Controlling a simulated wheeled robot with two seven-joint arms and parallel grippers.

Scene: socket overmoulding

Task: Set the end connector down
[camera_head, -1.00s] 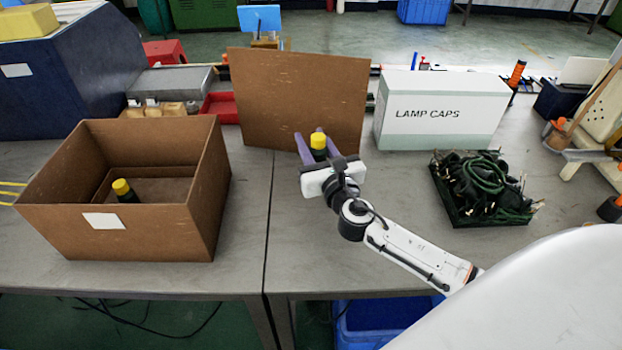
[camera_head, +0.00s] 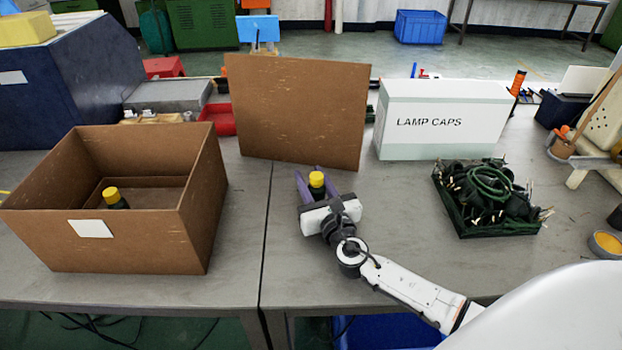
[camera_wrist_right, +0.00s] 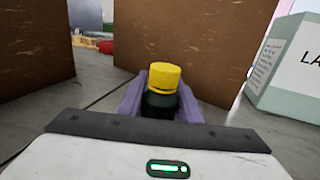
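The end connector (camera_head: 317,184) has a yellow cap and a dark green body. It is upright between the two purple fingers of my right gripper (camera_head: 315,182), at the table's middle. In the right wrist view, the fingers (camera_wrist_right: 160,100) flank the connector (camera_wrist_right: 163,92) closely on both sides. The gripper looks shut on it. Its lower end is hidden behind the gripper, so I cannot tell whether it touches the table. A similar yellow-capped connector (camera_head: 113,198) stands inside the open cardboard box (camera_head: 145,240) at left. My left gripper is not in view.
A brown board (camera_head: 298,110) stands upright behind the gripper. A "LAMP CAPS" box (camera_head: 440,122) is at back right. A green tray (camera_head: 500,228) of dark cables lies at right. Bare table (camera_head: 390,195) lies between gripper and tray.

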